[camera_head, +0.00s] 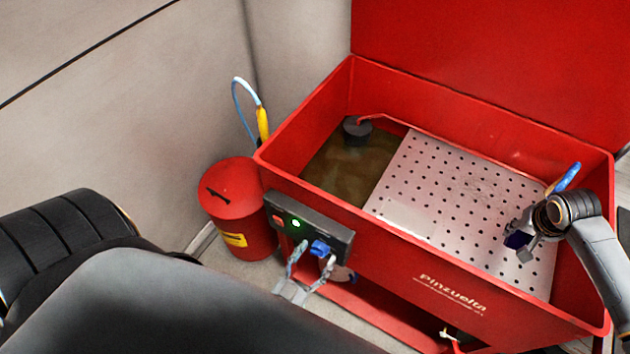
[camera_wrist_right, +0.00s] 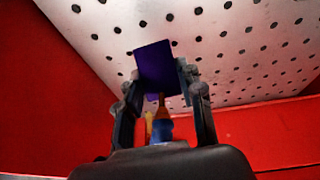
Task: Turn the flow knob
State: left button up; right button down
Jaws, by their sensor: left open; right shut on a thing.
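The blue flow knob (camera_head: 320,247) sits on the dark control panel (camera_head: 340,238) at the front left of the red wash basin. My left gripper (camera_head: 312,257) is open, with its two fingers in front of the panel; one is beside the knob's left and the other close to its right. Contact with the knob cannot be told. My right gripper (camera_head: 519,240) is above the perforated plate, shut on a dark purple block (camera_wrist_right: 155,67). The block lies between its fingertips in the right wrist view.
The red basin (camera_head: 459,274) holds brown liquid at left and a perforated metal plate (camera_head: 420,205) at right. A red button (camera_head: 277,219) and a lit green button (camera_head: 296,223) are left of the knob. A red can (camera_head: 228,190) stands left. A blue-handled brush (camera_head: 565,178) shows near my right gripper.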

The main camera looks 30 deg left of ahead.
pick_arm(q)
jog(key=shift+w, duration=0.1)
jog(key=c, duration=1.2)
jog(key=shift+o, duration=0.2)
jog(key=shift+n, duration=0.3)
jog(key=n, duration=1.1)
jog(key=shift+d+r, duration=0.1)
jog(key=shift+n, duration=0.3)
